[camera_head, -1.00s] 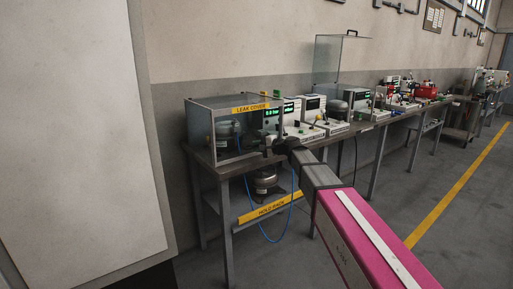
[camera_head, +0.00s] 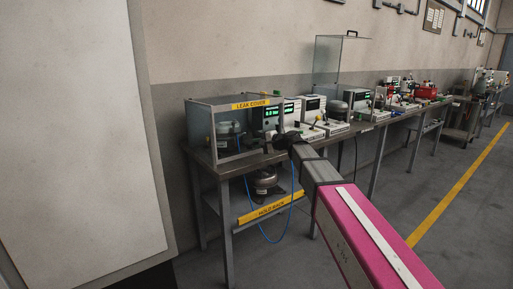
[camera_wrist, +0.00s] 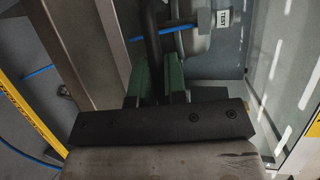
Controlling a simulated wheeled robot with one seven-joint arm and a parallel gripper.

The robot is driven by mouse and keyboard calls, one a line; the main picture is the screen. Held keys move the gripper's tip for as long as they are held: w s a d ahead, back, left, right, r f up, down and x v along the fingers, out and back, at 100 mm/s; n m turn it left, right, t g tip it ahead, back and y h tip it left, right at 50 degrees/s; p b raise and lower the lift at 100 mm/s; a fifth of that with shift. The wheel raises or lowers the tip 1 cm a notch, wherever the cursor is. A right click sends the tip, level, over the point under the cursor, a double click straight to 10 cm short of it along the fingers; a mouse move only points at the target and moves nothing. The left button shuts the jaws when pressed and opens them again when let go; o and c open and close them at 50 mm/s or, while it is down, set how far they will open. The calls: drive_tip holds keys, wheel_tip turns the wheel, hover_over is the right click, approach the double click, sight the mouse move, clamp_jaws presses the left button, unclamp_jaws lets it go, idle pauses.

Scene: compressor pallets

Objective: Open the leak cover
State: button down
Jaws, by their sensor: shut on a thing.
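The leak cover (camera_head: 228,103) is a clear box with a grey frame and a yellow LEAK COVER label, on the near left end of the bench. A dark compressor (camera_head: 228,134) stands inside it. My gripper (camera_head: 276,143) is at the cover's lower front right. In the wrist view, the green fingers of my gripper (camera_wrist: 156,82) are shut on a black bar, the cover's handle (camera_wrist: 151,40). The cover looks down or only slightly lifted. A clear pane (camera_wrist: 285,75) shows on the right of the wrist view.
The bench (camera_head: 232,170) has a yellow HOLD-RACK strip (camera_head: 270,208) below, with another compressor (camera_head: 265,181) and a hanging blue hose (camera_head: 261,232). Test units (camera_head: 312,108) stand to the right. A second clear cover (camera_head: 341,60) stands raised farther along. A pale panel (camera_head: 75,130) fills the left.

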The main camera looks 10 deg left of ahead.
wheel_tip(320, 180, up, 29)
drive_tip(key=m+g+h, duration=0.2)
drive_tip(key=g+h, duration=0.1)
drive_tip(key=h, duration=0.2)
drive_tip(key=w+a+r, duration=0.5)
drive_tip(key=a+r, duration=0.1)
drive_tip(key=r, duration=0.5)
drive_tip(key=w+a+r+h, duration=0.1)
drive_tip(key=w+a+r, duration=0.5)
drive_tip(key=r, duration=0.4)
drive_tip(key=shift+w+a+r+g+h, duration=0.2)
drive_tip(key=shift+a+r+g+h, duration=0.15)
drive_tip(key=shift+a, duration=0.3)
drive_tip(key=c, duration=1.4)
unclamp_jaws()
drive_tip(key=shift+c, duration=0.2)
drive_tip(key=shift+d+r, duration=0.1)
